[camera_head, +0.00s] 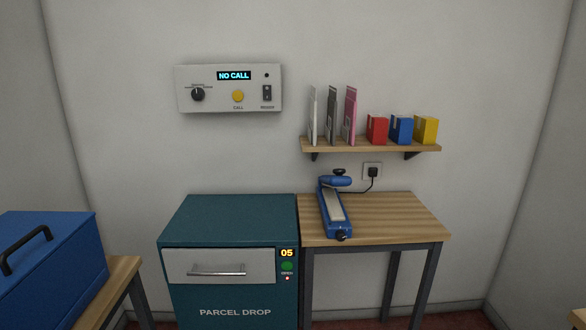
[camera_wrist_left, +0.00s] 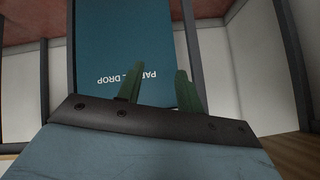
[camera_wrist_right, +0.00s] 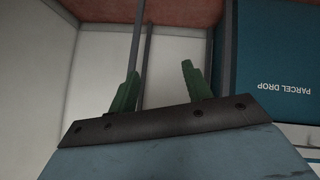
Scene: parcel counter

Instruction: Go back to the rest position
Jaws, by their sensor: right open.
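My left gripper (camera_wrist_left: 155,88) shows in the left wrist view, its two green fingers apart with nothing between them. The teal parcel drop cabinet (camera_wrist_left: 112,45) is beyond the fingertips. My right gripper (camera_wrist_right: 160,68) shows in the right wrist view, its green fingers apart and empty. The cabinet also shows to its right (camera_wrist_right: 275,50). Neither gripper shows in the head view, and neither touches anything.
In the head view, the parcel drop cabinet (camera_head: 240,218) stands beside a wooden table (camera_head: 390,215) with a blue sealer (camera_head: 333,207). A wall panel (camera_head: 217,102) reads NO CALL. A shelf (camera_head: 370,146) holds boxes. A blue toolbox (camera_head: 50,265) is at left.

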